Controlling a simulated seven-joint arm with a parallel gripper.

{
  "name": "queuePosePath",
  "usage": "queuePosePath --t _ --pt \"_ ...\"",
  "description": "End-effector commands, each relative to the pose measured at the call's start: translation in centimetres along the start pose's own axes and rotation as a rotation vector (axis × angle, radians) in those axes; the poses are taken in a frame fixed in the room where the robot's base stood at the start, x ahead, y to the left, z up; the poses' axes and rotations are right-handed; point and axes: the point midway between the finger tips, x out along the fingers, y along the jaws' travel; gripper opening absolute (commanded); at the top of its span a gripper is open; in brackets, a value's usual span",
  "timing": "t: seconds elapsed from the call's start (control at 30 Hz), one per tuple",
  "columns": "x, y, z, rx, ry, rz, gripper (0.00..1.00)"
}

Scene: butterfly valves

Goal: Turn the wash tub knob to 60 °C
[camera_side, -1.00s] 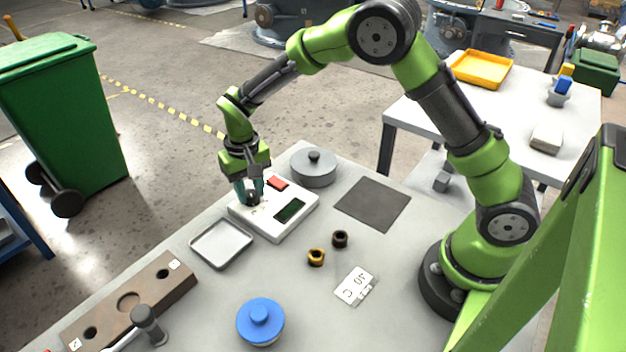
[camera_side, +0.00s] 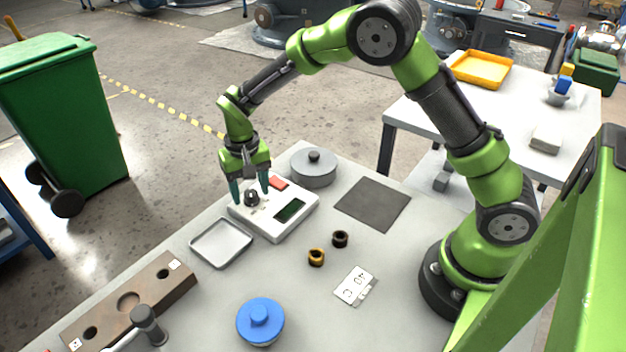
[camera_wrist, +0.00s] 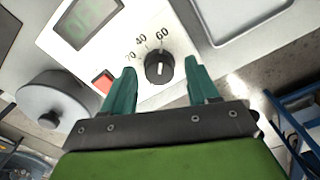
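The wash tub knob (camera_side: 251,198) is black and sits on a white box (camera_side: 292,226) with a green display (camera_side: 290,210) and a red button (camera_side: 278,183). In the wrist view the knob (camera_wrist: 158,67) has a white mark running roughly along the line to the printed 60 (camera_wrist: 162,33); 40 and a number that looks like 20 or 70 lie to its left. My gripper (camera_side: 252,193) is open over the box, one teal finger on each side of the knob. In the wrist view clear gaps show between the fingers and the knob.
A grey lidded pot (camera_side: 314,168) stands close behind the box, and a shallow tray (camera_side: 221,243) lies in front-left. The dark mat (camera_side: 373,204) is bare.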

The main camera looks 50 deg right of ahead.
Motion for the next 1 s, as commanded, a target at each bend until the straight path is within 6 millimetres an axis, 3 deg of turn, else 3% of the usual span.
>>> queuePosePath --t 0.23,0.37,1.0 --pt "0.0 0.0 0.0 -0.002 0.0 0.001 0.59" --pt "-1.0 0.0 0.0 -0.003 0.002 0.0 0.59" --pt "-14.8 0.0 -0.1 -0.001 0.003 -0.001 0.59"
